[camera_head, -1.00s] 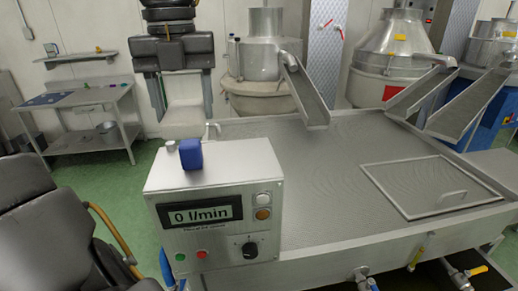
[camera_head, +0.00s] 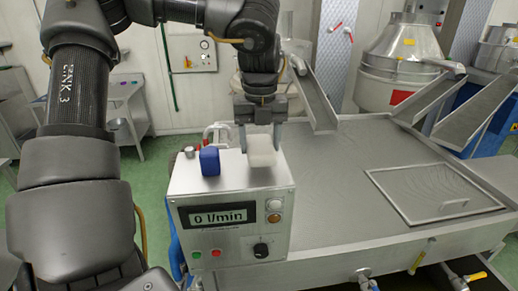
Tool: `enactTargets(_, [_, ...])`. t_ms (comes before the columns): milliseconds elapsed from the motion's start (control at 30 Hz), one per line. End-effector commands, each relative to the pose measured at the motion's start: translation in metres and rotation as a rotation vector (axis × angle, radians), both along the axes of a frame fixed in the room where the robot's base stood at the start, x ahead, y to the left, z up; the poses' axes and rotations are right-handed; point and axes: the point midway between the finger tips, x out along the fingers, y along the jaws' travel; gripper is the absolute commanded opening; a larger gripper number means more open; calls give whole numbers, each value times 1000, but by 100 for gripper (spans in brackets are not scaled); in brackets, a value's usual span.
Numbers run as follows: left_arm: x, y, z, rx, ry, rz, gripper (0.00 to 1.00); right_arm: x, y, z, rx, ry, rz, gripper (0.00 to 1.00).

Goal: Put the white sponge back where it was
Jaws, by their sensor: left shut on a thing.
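The white sponge (camera_head: 262,152) is a pale block between the fingers of my left gripper (camera_head: 261,138). The gripper points down and is shut on it, one finger on each side. The sponge is over the rear right of the top of the metal control box (camera_head: 230,182). Its lower edge is at or just above that top; I cannot tell whether it touches. My right gripper is not in view.
A blue block (camera_head: 209,161) and a small white-capped thing (camera_head: 189,151) stand on the box top, left of the sponge. The box front has a "0 l/min" display (camera_head: 217,217). A wide metal basin (camera_head: 350,170) with a lid (camera_head: 432,188) lies to the right.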

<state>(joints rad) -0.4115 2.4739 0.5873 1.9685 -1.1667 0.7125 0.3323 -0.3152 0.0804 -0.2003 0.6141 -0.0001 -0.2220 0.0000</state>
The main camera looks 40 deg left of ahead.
Motion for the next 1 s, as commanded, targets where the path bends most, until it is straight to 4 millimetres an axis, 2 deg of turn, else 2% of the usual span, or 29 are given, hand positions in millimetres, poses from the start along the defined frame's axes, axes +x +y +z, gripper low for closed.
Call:
enactTargets(200, [0, 1, -27, -2, 4, 2, 40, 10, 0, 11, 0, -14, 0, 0])
enactTargets(367, [0, 1, -31, 0, 1, 2, 40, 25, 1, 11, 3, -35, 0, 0])
enactTargets(600, [0, 1, -35, -1, 2, 1, 40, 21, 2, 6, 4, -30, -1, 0])
enactTargets(633, [0, 1, -33, -1, 2, 2, 61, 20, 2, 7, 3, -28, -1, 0])
enactTargets(767, [0, 1, -33, -1, 2, 2, 78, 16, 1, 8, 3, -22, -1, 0])
enactTargets(1000, [0, 1, -33, -1, 2, 2, 80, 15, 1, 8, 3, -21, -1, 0])
